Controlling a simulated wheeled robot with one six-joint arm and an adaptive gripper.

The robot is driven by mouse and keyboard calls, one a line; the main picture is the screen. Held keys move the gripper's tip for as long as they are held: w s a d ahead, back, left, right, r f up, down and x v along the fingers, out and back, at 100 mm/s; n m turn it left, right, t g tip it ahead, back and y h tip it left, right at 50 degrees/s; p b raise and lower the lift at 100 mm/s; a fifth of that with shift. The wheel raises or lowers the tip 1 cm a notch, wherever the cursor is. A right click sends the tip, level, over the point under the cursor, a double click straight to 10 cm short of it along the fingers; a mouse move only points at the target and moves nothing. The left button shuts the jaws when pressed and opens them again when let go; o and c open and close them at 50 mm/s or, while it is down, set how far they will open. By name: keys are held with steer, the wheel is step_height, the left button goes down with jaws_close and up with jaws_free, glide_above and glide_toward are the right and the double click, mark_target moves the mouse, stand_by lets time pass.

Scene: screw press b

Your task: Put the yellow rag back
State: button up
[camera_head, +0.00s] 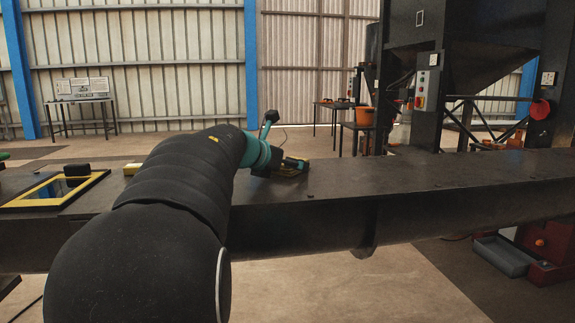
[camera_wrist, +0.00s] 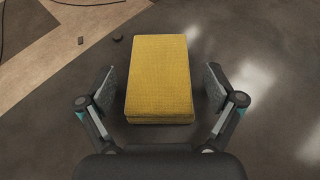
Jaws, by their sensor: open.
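The yellow rag (camera_wrist: 159,75) is a thick folded block on a dark surface, in the middle of the wrist view. My gripper (camera_wrist: 159,88) is open around it, one finger on each side. A gap shows between the rag and each finger. My arm and gripper hide most of the rag there.
A yellow-edged frame (camera_head: 28,203) with a dark inside lies on the beam (camera_head: 420,180) at left. A black block (camera_head: 77,171) is at its far edge. The beam right of my gripper is clear.

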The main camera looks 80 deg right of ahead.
steer(key=v, duration=1.2)
steer(key=shift+w, duration=0.1)
